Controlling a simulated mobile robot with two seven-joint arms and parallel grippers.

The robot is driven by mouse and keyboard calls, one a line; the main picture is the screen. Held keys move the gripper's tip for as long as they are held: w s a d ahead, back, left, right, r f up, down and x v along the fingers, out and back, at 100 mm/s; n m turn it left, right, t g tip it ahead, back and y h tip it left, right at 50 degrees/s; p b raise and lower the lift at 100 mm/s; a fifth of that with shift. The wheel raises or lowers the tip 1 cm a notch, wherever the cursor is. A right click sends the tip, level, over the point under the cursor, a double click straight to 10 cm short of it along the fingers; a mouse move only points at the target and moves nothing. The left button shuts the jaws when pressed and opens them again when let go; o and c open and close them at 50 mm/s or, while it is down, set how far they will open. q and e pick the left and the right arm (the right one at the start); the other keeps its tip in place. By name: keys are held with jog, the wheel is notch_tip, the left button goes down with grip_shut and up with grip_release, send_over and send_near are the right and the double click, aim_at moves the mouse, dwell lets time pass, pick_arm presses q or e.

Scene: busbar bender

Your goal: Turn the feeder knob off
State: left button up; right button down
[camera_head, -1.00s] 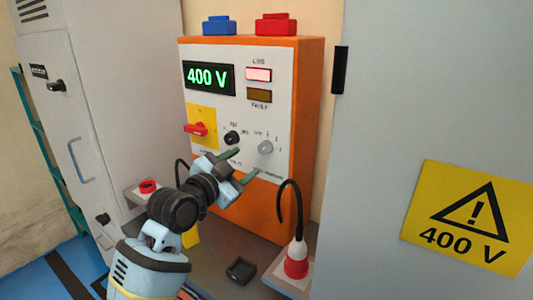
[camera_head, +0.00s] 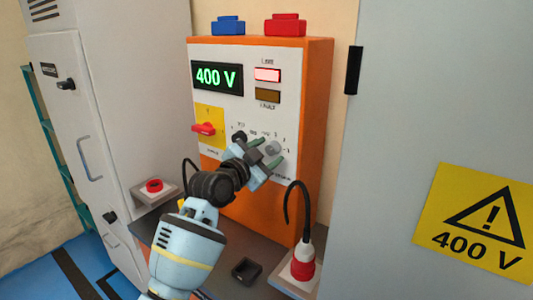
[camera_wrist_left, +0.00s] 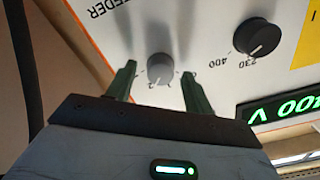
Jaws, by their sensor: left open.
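The feeder knob (camera_head: 273,148) is a round grey knob low on the right of the white panel face of an orange cabinet. In the left wrist view the grey knob (camera_wrist_left: 160,66) shows between the two green fingers, below the word "FEEDER", which appears upside down. My left gripper (camera_head: 274,149) is open, one fingertip on either side of the knob. A gap shows between each finger and the knob in the wrist view (camera_wrist_left: 158,74). I cannot tell its exact pointer position. My right gripper is not in view.
A black voltage knob (camera_wrist_left: 257,36) sits beside the grey one. A red switch on a yellow plate (camera_head: 206,129) is further left. The display (camera_head: 216,77) reads 400 V and the upper lamp (camera_head: 267,75) is lit. A red-and-white plug (camera_head: 303,262) with a black cable stands at lower right.

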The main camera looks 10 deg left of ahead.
pick_arm(q)
jog(key=c, duration=1)
jog(key=shift+o, duration=0.2)
